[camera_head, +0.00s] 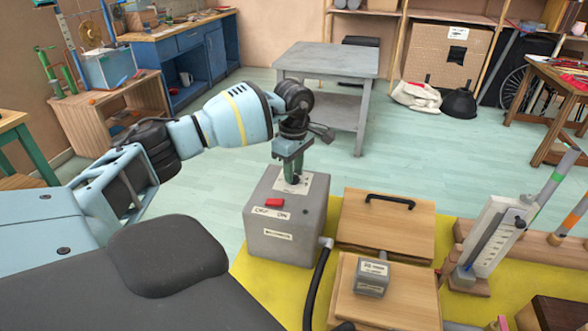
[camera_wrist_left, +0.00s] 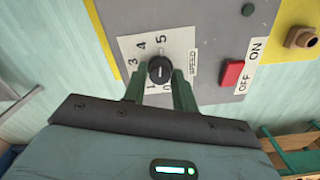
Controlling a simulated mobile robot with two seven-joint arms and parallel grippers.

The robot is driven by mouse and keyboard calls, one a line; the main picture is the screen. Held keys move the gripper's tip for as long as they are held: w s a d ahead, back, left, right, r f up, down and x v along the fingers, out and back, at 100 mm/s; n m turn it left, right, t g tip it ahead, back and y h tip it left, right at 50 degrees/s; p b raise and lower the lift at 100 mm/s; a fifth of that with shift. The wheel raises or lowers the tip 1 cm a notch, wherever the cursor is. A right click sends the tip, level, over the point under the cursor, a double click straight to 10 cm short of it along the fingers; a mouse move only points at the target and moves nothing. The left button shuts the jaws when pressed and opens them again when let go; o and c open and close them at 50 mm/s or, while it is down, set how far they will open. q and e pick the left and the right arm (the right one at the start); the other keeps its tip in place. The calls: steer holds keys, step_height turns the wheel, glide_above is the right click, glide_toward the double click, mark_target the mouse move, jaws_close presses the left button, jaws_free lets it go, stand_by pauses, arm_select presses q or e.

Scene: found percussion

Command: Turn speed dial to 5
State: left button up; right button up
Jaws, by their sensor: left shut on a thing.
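The grey control box (camera_head: 285,235) stands on the yellow table. In the left wrist view, its top has a black round speed dial (camera_wrist_left: 160,72) on a white label plate (camera_wrist_left: 185,45) marked SPEED. Numbers 0, 1, 3, 4 and 5 show around it; the 2 seems hidden by a finger. I cannot tell for sure which number the dial points at. My left gripper (camera_head: 293,170) reaches down onto the box top, and its green fingers are shut on the dial, one on each side. The right gripper is not in view.
A red OFF/ON switch (camera_wrist_left: 232,73) sits beside the dial. A black hose (camera_head: 318,280) leaves the box. Wooden boxes (camera_head: 385,225), a small grey labelled block (camera_head: 371,277) and a white scale stand (camera_head: 490,240) are to the right on the yellow tabletop (camera_head: 262,283).

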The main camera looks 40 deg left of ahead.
arm_select(q)
steer(key=o, duration=1)
steer(key=shift+c, duration=0.2)
steer(key=shift+r, duration=3.95)
